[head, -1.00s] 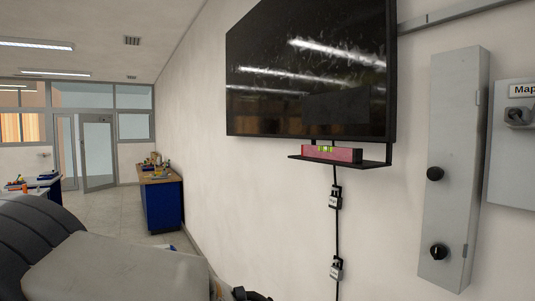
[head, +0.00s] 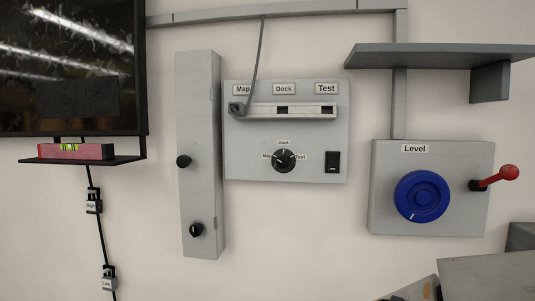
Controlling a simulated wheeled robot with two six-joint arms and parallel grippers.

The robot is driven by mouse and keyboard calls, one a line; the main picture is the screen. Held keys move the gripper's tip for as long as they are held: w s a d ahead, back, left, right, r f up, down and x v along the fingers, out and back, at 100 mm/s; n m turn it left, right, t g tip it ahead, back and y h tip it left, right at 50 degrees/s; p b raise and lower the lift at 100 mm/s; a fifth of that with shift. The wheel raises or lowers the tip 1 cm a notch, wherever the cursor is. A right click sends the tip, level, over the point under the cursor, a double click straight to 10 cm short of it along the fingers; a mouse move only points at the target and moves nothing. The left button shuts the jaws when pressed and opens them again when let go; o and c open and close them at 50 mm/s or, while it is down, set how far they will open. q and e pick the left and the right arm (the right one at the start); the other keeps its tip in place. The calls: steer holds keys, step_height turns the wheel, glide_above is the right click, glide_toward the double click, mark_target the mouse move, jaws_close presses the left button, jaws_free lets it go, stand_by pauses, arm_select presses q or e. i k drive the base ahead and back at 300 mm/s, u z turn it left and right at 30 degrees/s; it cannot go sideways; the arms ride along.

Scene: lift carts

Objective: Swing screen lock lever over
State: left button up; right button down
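A lever with a red ball knob (head: 508,173) sticks out to the upper right from a black pivot on the right side of the grey Level panel (head: 380,190). A blue handwheel (head: 422,196) sits beside it on the same panel. No label on the lever is readable, so I cannot tell if it is the screen lock lever. The dark wall screen (head: 80,75) is at the upper left. Neither of my grippers can be made out; only part of my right arm shows at the lower right, well below the lever.
A shelf with a red spirit level (head: 75,151) is under the screen. A tall grey box (head: 200,120) with two black knobs stands beside a panel (head: 300,130) labelled Map, Dock and Test. A grey shelf (head: 430,56) juts out above the Level panel. Padlocks (head: 93,206) hang below the screen.

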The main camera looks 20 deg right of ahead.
mark_target(508, 172)
steer(key=z, duration=1.7)
steer(key=k, duration=0.45)
steer(key=z, duration=0.9)
steer(key=i, duration=0.65)
steer(key=u, duration=0.5)
